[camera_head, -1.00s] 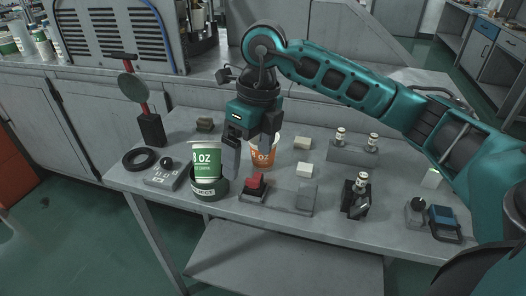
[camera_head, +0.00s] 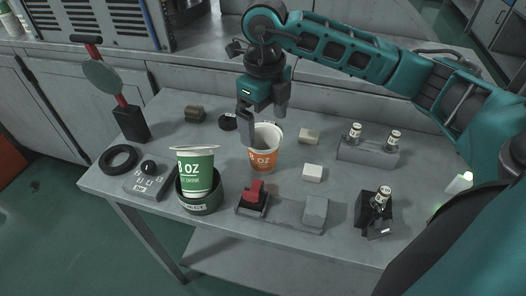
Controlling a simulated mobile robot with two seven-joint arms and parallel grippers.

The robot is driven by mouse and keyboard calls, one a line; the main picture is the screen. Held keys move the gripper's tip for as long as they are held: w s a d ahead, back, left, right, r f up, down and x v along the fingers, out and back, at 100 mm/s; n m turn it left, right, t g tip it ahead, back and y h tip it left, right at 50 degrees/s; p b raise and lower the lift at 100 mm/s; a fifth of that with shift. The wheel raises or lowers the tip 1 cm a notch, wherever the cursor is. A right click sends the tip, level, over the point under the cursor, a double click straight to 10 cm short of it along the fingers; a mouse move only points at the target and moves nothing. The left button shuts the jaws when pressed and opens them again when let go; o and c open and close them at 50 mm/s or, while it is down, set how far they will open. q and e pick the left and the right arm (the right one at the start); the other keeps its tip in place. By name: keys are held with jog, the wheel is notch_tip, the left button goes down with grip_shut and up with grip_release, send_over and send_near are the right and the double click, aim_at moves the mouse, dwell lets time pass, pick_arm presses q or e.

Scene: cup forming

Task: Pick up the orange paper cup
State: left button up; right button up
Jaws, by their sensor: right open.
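My right gripper (camera_head: 264,116) is open above and just behind the cup. Its left finger hangs down by the cup's back left rim, and its right finger is above the back right. I cannot tell whether the left finger touches the rim. My left gripper is not in view.
A green paper cup (camera_head: 196,172) stands in a dark round holder (camera_head: 203,204) to the left. A red-topped block (camera_head: 254,196), a grey block (camera_head: 315,211) and white blocks (camera_head: 312,173) are near the orange cup. Small bottles (camera_head: 393,140) stand on a grey rack (camera_head: 366,154) at right.

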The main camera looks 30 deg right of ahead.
aim_at(263, 147)
notch_tip(263, 147, down, 8)
jog(key=shift+a, duration=0.1)
dwell(0.4)
jog(key=c, duration=0.9)
